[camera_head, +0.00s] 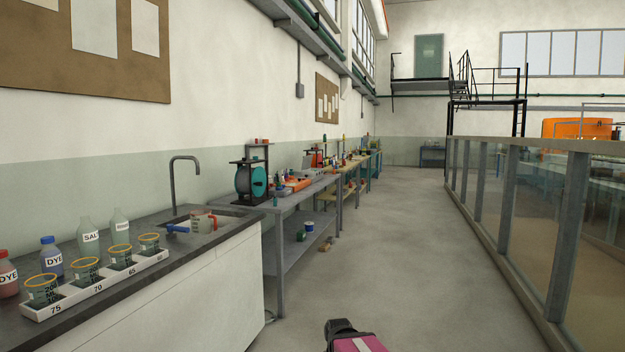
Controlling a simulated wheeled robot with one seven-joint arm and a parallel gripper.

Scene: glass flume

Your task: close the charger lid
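I cannot make out a charger or its lid for certain. Several small devices stand on the grey metal bench (285,203) along the left wall, among them a flat orange-red item (297,184), but they are too small to identify. A dark and pink piece at the bottom edge looks like part of my arm. No gripper fingers show, so my gripper is not in view.
A sink counter (195,262) stands near left, with dye and salt bottles and a white rack (60,308) of beakers. A reel (250,182) stands on the metal bench. A glass-walled flume (527,200) runs along the right. The grey floor (390,240) between is clear.

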